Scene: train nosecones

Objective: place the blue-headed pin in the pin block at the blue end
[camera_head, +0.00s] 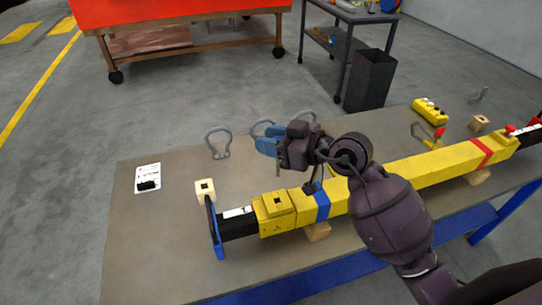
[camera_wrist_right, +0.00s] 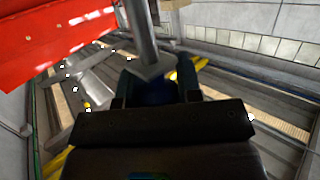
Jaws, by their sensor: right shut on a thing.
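My right gripper (camera_head: 267,143) is in the air above the table, left of its wrist and beyond the yellow beam. Its blue fingers are shut on the pin; in the right wrist view a grey metal shaft (camera_wrist_right: 144,35) sticks out between the dark fingers (camera_wrist_right: 152,92). The pin's head is mostly hidden by the fingers. The pin block (camera_head: 205,188), a pale wooden cube with a dark square hole on top, stands at the blue end, beside the blue end plate (camera_head: 216,230). The gripper is apart from it, up and to the right. My left gripper is not in view.
The yellow beam (camera_head: 400,176) with blue and red bands lies across the table (camera_head: 150,235). Grey shackles (camera_head: 218,143) lie at the back edge. A white card (camera_head: 148,178) lies left of the block. Another wooden block (camera_head: 480,122) and a yellow box (camera_head: 430,110) are far right.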

